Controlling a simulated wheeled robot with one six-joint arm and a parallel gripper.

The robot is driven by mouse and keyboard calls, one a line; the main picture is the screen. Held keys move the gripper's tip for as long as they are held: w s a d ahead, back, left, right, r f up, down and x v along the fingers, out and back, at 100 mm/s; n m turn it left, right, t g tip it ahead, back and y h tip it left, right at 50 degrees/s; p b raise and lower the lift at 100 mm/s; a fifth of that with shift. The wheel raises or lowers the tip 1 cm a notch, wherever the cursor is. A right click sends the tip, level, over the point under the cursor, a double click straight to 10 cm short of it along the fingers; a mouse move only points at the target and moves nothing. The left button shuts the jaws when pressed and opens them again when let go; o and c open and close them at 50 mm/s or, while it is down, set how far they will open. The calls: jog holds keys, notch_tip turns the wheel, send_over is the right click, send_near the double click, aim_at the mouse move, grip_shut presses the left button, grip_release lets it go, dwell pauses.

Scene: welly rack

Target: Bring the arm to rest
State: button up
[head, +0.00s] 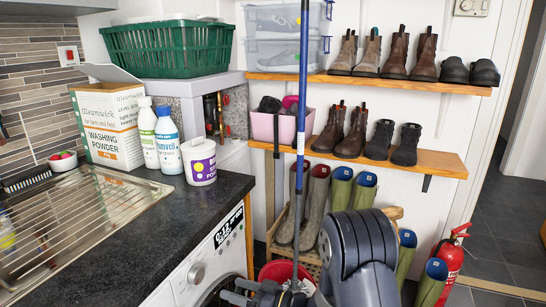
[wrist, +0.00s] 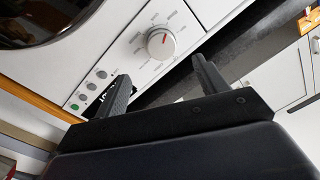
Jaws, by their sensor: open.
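My gripper shows in the wrist view (wrist: 160,88), with its two dark fingers spread wide apart and nothing between them. Behind the fingers is the white front of the washing machine (wrist: 150,45), with its round dial (wrist: 161,41) and several small buttons. In the head view my dark arm (head: 362,255) is folded at the bottom right of centre, in front of the boot rack. My gripper's end is low at the bottom edge there, near the washing machine (head: 200,275), and partly cut off.
A black worktop (head: 150,200) with a sink (head: 70,225), washing powder box (head: 108,125), bottles and tub (head: 199,162) is at left. A blue pole (head: 303,80) rises by a red bucket (head: 285,268). Boots stand on shelves (head: 440,160). A fire extinguisher (head: 450,260) stands right, beside clear floor.

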aim_at(201, 274)
jog(key=x, duration=1)
jog(key=shift+a, duration=0.3)
jog(key=shift+d+f+n+b, duration=0.2)
jog(key=shift+n+b, duration=0.1)
jog(key=shift+n, duration=0.2)
jog(key=n+b, duration=0.1)
jog(key=n, duration=0.1)
jog(key=shift+n, duration=0.4)
jog(key=n+b, duration=0.2)
jog(key=n, duration=0.1)
jog(key=shift+w+d+n, duration=0.1)
jog(key=shift+n, duration=0.2)
jog(key=n+b, duration=0.1)
jog(key=n, duration=0.2)
jog(key=shift+r+n+h+b, duration=0.1)
jog(key=shift+n+h+b, duration=0.2)
jog(key=shift+b, duration=0.1)
jog(key=n+b, duration=0.3)
jog(key=n, duration=0.2)
jog(key=n+b, duration=0.2)
jog(key=n, duration=0.1)
jog(key=shift+w+r+n, duration=0.1)
jog(key=shift+r+n, duration=0.05)
jog(key=shift+n, duration=0.25)
jog(key=shift+r+n+t+h+b, duration=0.2)
jog(key=shift+n+t+h+b, duration=0.1)
jog(key=shift+n+b, duration=0.65)
